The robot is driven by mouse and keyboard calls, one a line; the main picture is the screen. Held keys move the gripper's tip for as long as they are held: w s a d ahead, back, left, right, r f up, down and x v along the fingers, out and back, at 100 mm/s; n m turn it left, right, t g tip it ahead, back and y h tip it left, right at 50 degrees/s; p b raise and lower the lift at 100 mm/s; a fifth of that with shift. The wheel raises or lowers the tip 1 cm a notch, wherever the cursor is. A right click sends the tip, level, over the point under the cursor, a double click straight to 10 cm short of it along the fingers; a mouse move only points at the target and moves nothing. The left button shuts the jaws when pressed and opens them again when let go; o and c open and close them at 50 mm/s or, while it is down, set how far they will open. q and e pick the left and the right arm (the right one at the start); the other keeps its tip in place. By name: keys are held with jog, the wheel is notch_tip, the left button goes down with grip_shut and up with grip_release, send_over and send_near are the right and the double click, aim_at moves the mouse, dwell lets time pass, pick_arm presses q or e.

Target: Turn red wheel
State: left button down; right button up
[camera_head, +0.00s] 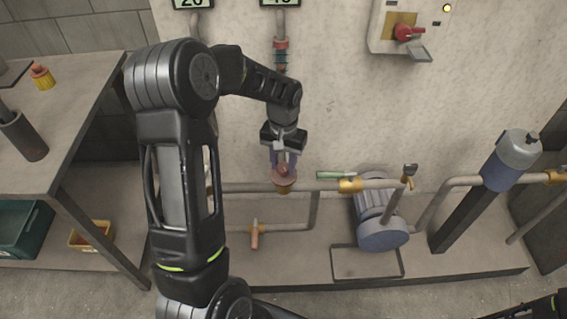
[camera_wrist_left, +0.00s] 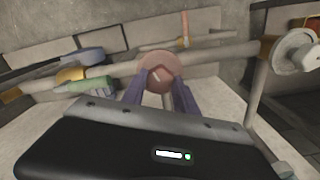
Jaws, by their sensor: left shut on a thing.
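The red wheel (camera_wrist_left: 159,73) is a round, dull red handwheel on the horizontal pipe. In the head view the wheel (camera_head: 284,174) sits at the pipe's left part, just below my left gripper (camera_head: 285,162). The gripper points down, and its two purple fingers (camera_wrist_left: 155,95) stand on either side of the wheel. The gripper is shut on the wheel. The fingertips are partly hidden behind the wheel's rim in the wrist view. My right gripper is not in view; only a dark part of an arm shows at the lower right corner of the head view.
A green-handled valve (camera_head: 337,175) is on the same pipe to the right, near a blue-grey motor (camera_head: 383,222). A small orange-handled valve (camera_head: 254,234) is on the lower pipe. A control box with a red switch (camera_head: 407,32) hangs on the wall. A workbench (camera_head: 84,130) stands at left.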

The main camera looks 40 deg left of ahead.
aim_at(283, 167)
pick_arm(q)
jog(key=c, duration=0.9)
grip_release()
jog(key=shift+c, duration=0.2)
jog(key=shift+r, duration=0.1)
notch_tip(283, 167, up, 8)
jog(key=shift+f, duration=0.15)
